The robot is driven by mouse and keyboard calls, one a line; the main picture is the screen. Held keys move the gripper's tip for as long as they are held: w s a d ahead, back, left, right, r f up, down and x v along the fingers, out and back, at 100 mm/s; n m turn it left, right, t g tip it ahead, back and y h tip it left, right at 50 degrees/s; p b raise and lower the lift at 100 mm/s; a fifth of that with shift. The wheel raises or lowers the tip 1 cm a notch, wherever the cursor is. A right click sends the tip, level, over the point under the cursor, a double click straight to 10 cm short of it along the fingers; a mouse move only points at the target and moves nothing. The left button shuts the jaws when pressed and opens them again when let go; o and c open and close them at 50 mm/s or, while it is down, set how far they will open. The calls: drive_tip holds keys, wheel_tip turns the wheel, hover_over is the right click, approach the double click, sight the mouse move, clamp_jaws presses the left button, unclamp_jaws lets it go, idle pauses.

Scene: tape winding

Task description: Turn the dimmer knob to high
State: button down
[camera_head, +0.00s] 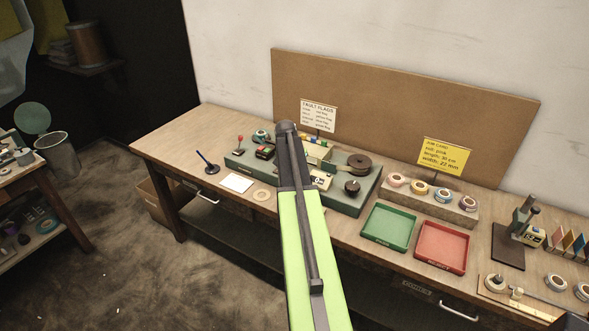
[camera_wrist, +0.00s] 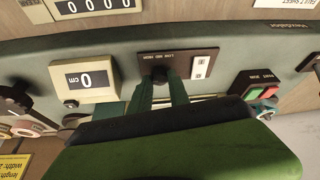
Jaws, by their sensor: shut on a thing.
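The dimmer knob (camera_wrist: 159,73) is a small dark knob on a brown plate (camera_wrist: 188,63) lettered LOW, MID and HIGH, seen in the wrist view. My gripper (camera_wrist: 161,84) is shut on it, with one green finger on each side. The fingers cover much of the knob, and I cannot tell which mark it points to. In the head view my own arm hides the dimmer and my fingertips; the green winding machine (camera_head: 344,205) shows around the arm.
Close by in the wrist view are a 0 cm display (camera_wrist: 86,80) on the left and red and green buttons (camera_wrist: 263,92) on the right. In the head view, a green tray (camera_head: 388,228), a red tray (camera_head: 441,246) and tape rolls (camera_head: 419,187) stand to the right.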

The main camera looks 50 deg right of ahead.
idle(0.3)
drive_tip(key=c, duration=1.2)
unclamp_jaws()
drive_tip(key=shift+c, duration=0.2)
drive_tip(key=shift+r, duration=0.1)
drive_tip(key=p+v, duration=1.6)
drive_tip(key=v, duration=0.1)
drive_tip(key=shift+s+a, duration=0.1)
